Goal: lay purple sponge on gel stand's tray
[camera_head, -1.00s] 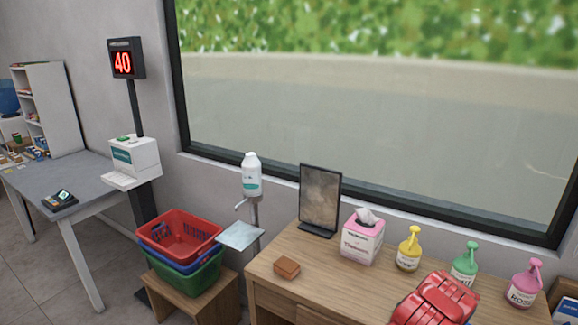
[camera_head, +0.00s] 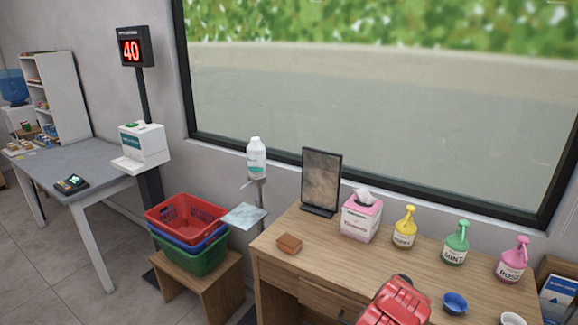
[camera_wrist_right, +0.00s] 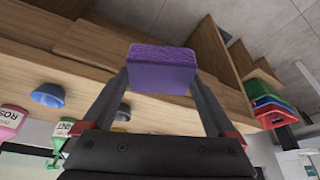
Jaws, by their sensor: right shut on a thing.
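The purple sponge (camera_wrist_right: 161,72) is a block in the right wrist view. My right gripper (camera_wrist_right: 160,84) is shut on it, one finger at each side. In the head view the sponge and this gripper are out of sight; only a red part of my arm shows at the bottom. The gel stand (camera_head: 256,205) stands left of the wooden counter with a white bottle (camera_head: 256,158) on top. Its pale tray (camera_head: 245,215) sticks out to the left, bare, beside the baskets. My left gripper is in neither view.
Stacked red, blue and green baskets (camera_head: 187,222) sit on a low wooden stand left of the tray. The wooden counter (camera_head: 330,240) holds a brown block (camera_head: 289,244), a dark framed panel (camera_head: 321,180), a tissue box (camera_head: 361,217), pump bottles (camera_head: 455,243) and a blue bowl (camera_head: 455,302).

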